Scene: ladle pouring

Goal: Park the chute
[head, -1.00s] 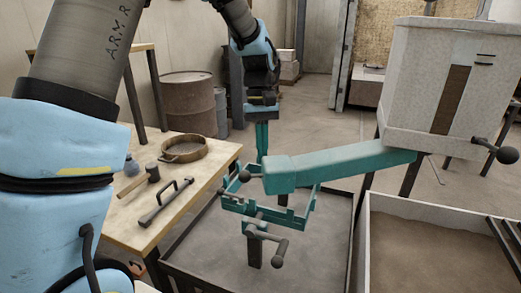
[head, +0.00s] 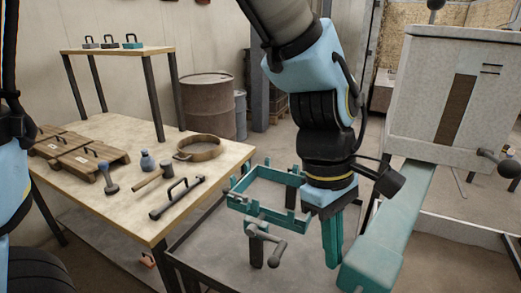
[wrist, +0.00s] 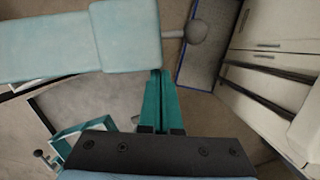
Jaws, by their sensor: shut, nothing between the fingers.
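The chute is a long teal trough (head: 389,238) running from under the pale hopper (head: 448,98) down toward the front of the head view. Its near end stands to the right of the teal mould frame (head: 268,190), not over it. My gripper (head: 333,262) points down just left of the chute's near end, its teal fingers shut and empty. In the wrist view the fingertips (wrist: 160,76) are at the lower right corner of the chute (wrist: 80,45); I cannot tell whether they touch it. A dark knob (wrist: 197,31) sticks out from the chute's end.
A crank (head: 267,241) sits at the frame's front. A dark ball-ended lever (head: 505,166) juts from the hopper's right.

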